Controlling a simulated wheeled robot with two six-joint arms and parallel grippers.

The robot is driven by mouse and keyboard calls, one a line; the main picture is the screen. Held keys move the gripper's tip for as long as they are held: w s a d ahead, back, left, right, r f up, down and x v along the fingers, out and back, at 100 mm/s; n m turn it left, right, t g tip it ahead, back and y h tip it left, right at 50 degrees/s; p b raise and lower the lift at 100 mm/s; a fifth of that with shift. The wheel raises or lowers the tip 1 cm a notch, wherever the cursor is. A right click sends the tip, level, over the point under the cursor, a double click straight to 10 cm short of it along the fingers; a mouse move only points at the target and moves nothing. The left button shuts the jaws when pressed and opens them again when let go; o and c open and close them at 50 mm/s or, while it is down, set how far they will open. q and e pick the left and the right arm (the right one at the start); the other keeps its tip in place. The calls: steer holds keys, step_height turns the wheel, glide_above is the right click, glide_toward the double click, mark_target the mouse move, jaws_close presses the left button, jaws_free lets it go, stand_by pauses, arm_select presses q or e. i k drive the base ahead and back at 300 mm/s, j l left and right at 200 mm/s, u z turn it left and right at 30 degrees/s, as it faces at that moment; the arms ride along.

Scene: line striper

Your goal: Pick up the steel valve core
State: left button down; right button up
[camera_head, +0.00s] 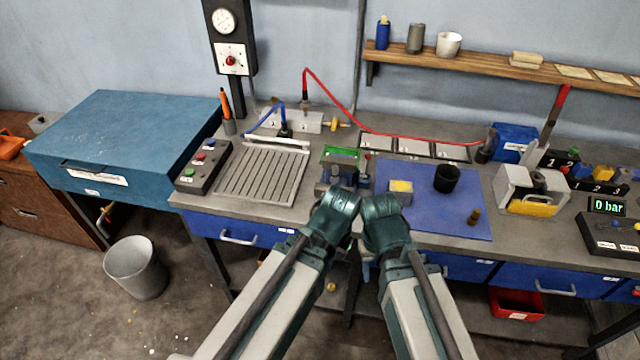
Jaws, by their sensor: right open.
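I cannot make out the steel valve core for certain. A small brownish fitting (473,216) stands on the blue mat (430,222), near its front right corner. A black cup (447,178) and a yellow-and-white block (400,191) are also on the mat. My two arms come in from the bottom, and their joints stand close together at the bench's front edge. My right gripper (367,268) is mostly hidden beside its arm, low at the bench front; it is open and apart from everything on the mat. My left gripper is hidden behind its arm.
A green-topped fixture (341,158) stands just behind my arms. A ribbed tray (262,174) is to the left. A pale block with a yellow pad (527,190) and a pressure display (607,207) are to the right. A red hose (345,103) crosses the back.

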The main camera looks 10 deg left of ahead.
mark_target(334, 179)
steer(key=j+z, duration=0.15)
steer(key=z, duration=0.35)
steer(key=j+z, duration=0.3)
steer(key=j, duration=0.25)
steer(key=j+z, duration=0.3)
steer(key=j, duration=0.25)
steer(key=k+j, duration=0.1)
steer(key=j, duration=0.3)
steer(key=j+z, duration=0.1)
steer(key=j, duration=0.35)
steer(key=k+j, duration=0.15)
steer(key=j, duration=0.25)
steer(key=k+j, duration=0.1)
steer(key=j, duration=0.3)
steer(key=i+z, duration=0.05)
